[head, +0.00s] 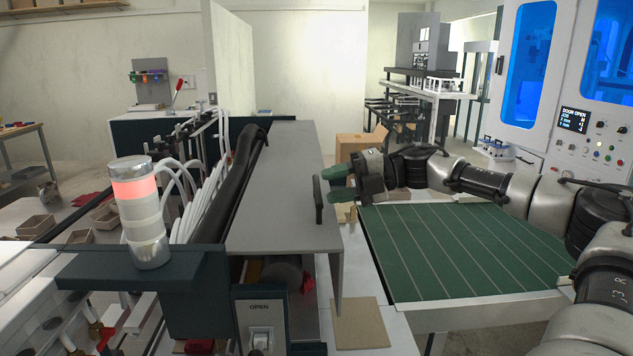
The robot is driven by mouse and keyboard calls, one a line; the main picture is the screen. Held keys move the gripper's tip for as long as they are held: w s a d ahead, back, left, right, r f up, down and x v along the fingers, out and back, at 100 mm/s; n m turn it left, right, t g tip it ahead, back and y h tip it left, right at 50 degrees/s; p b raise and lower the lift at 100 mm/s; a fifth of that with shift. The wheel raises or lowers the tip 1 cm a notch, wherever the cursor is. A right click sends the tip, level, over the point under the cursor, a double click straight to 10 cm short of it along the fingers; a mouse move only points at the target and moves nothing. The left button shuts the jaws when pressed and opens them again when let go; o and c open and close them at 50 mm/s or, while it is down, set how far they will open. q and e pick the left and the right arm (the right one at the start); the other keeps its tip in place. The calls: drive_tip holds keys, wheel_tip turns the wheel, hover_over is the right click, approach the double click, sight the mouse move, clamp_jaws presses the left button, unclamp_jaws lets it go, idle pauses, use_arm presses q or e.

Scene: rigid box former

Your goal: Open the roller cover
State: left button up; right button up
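The roller cover (270,205) is a long grey panel on the machine in the middle of the head view, with a flat top and a side that hangs down on the right. It looks lowered over the rollers. A black bar handle (318,200) stands on its right side. My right gripper (337,183) comes in from the right, its two green-tipped fingers spread apart and pointing left at the handle. The fingers are empty and just right of the handle; I cannot tell whether they touch it. My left gripper is out of view.
A green conveyor belt (460,250) lies right of the cover, under my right arm. A signal tower (142,212) with a lit red band stands front left. An OPEN switch panel (260,325) is at the front. A cardboard sheet (359,323) lies beside the machine.

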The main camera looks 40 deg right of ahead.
sight(317, 186)
drive_tip(key=shift+x, duration=1.85)
drive_tip(key=shift+c, duration=0.4)
clamp_jaws()
